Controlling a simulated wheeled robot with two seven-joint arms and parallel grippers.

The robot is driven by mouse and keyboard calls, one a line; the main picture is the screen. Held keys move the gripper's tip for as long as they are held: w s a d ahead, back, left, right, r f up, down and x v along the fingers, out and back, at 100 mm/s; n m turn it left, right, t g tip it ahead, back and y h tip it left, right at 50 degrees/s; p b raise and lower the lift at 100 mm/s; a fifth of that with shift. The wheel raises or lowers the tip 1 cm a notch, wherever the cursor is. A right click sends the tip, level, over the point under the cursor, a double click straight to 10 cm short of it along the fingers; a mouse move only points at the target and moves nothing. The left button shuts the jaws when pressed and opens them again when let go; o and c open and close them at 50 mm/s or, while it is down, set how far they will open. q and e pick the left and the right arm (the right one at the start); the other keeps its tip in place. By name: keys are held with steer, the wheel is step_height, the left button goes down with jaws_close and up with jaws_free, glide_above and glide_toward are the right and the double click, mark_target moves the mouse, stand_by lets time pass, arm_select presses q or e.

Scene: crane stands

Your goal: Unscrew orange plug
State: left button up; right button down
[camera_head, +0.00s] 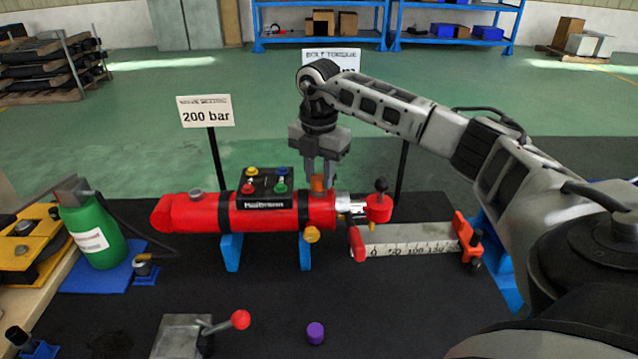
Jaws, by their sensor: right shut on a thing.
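The orange plug (318,183) stands upright on top of the right end of a red cylinder (215,213) marked with a dark label band. My right gripper (320,180) comes down from above and is shut on the orange plug, its fingers on either side of it. Whether the plug's lower end is still seated in the cylinder cannot be told. My left gripper is not in view.
A black block with coloured caps (267,182) sits on the cylinder, left of my gripper. A "200 bar" sign (206,111) stands behind. A green bottle (92,232) is at left, a red-knobbed lever (240,319) and purple cap (315,332) in front, and a ruler block (412,240) at right.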

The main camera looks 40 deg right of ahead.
steer(key=n, duration=0.3)
steer(key=shift+r+n, duration=0.15)
steer(key=shift+n, duration=0.85)
steer(key=shift+n, duration=1.2)
steer(key=n, duration=0.2)
steer(key=shift+r+n, duration=0.1)
steer(key=shift+n, duration=0.2)
steer(key=shift+d, duration=0.1)
steer(key=shift+w+n, duration=0.1)
steer(key=shift+n, duration=0.3)
steer(key=n, duration=0.4)
